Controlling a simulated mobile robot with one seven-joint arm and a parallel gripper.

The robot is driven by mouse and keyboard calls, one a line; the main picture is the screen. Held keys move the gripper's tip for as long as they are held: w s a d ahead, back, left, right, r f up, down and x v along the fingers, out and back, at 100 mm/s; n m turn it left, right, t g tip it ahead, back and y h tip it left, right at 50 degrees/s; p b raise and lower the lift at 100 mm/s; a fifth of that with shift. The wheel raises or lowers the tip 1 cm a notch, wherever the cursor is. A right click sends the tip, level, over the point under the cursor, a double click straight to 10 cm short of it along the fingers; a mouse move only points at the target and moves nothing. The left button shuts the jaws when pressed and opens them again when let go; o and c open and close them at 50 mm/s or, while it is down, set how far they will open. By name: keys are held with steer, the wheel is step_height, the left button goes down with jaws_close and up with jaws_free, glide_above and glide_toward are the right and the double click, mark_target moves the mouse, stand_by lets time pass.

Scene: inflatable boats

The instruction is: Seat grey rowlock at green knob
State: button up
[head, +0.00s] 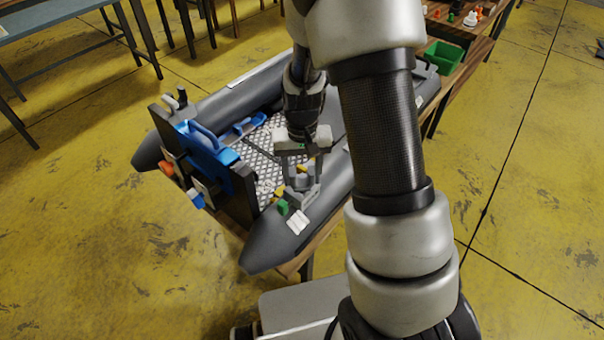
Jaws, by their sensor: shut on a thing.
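My gripper (299,168) points down over the near tube of the dark grey inflatable boat (270,240). It is shut on the grey rowlock (302,182), which is low over the tube top. I cannot tell whether the rowlock touches its seat. The green knob (282,208) is on the near tube, just left of and below the rowlock in the picture. A white label (298,222) lies beside the knob. My arm hides part of the boat's right side.
A blue outboard part (205,150) stands on the dark transom (240,188) at the boat's left end. Blue and yellow items lie near the patterned floor (262,150). A green bin (445,57) is at the back right on a wooden table.

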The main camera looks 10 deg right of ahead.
steer(key=o, duration=1.2)
steer(key=shift+c, duration=0.2)
step_height(320, 180, up, 18)
steer(key=p, duration=0.2)
step_height(320, 180, up, 12)
steer(key=t+p, duration=0.2)
steer(key=p, duration=0.2)
glide_above(302, 184)
steer(key=s, duration=0.7)
steer(key=s+r+n+t+p, duration=0.1)
steer(key=s+r+t+p, duration=0.2)
steer(key=s+r, duration=0.5)
steer(key=s, duration=0.3)
steer(key=shift+n+t+p, duration=0.3)
steer(key=shift+n+p, duration=0.05)
steer(key=shift+n, duration=0.05)
